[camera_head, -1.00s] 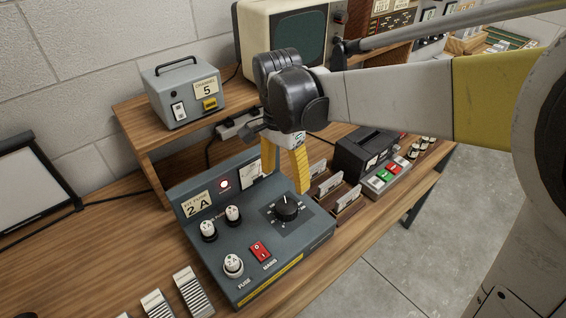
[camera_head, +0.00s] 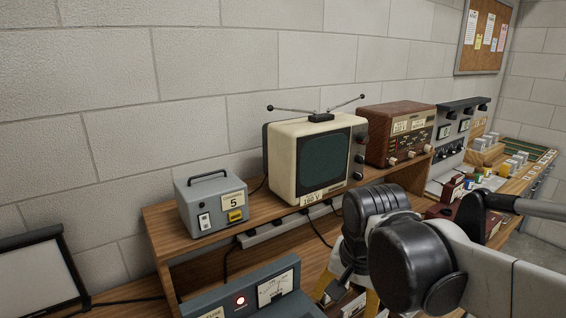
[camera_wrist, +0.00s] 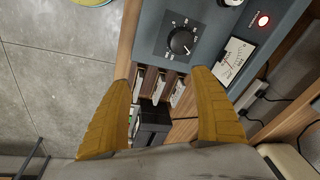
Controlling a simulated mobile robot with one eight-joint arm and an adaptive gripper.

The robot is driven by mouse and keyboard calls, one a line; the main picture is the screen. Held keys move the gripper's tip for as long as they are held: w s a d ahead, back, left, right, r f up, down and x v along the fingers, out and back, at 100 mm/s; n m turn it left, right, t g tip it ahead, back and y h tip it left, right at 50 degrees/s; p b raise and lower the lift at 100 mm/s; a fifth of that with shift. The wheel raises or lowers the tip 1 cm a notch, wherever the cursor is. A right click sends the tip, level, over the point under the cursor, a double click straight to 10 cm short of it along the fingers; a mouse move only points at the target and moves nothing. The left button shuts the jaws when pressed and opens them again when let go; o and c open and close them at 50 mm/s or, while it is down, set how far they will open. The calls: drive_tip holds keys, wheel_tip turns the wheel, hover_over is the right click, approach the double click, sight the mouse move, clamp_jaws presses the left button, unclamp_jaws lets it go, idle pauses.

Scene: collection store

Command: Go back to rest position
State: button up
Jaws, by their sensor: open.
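My gripper (camera_wrist: 160,108) shows in the wrist view as two yellow fingers, spread wide apart with nothing between them. It hangs above the bench, near the dark grey control box (camera_wrist: 150,45) with the black knob, the needle meter and the lit red lamp. In the head view my wrist and arm fill the lower right, and the fingers are mostly hidden behind them. The grey control box (camera_head: 245,298) shows there only by its upper part, with its lit red lamp and meter.
A grey channel 5 box (camera_head: 212,205), a cream television (camera_head: 310,160) with antenna and a brown radio set (camera_head: 400,135) stand on the wooden shelf. White cards in slots (camera_wrist: 165,85) and a black device (camera_wrist: 152,125) lie below my fingers. Bare floor (camera_wrist: 60,70) is beside the bench.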

drive_tip(key=s+d+f+n+t, duration=0.1)
drive_tip(key=s+d+n+t, duration=0.3)
drive_tip(key=s+d, duration=0.3)
drive_tip(key=shift+n+t, duration=0.3)
drive_tip(key=shift+n, duration=0.4)
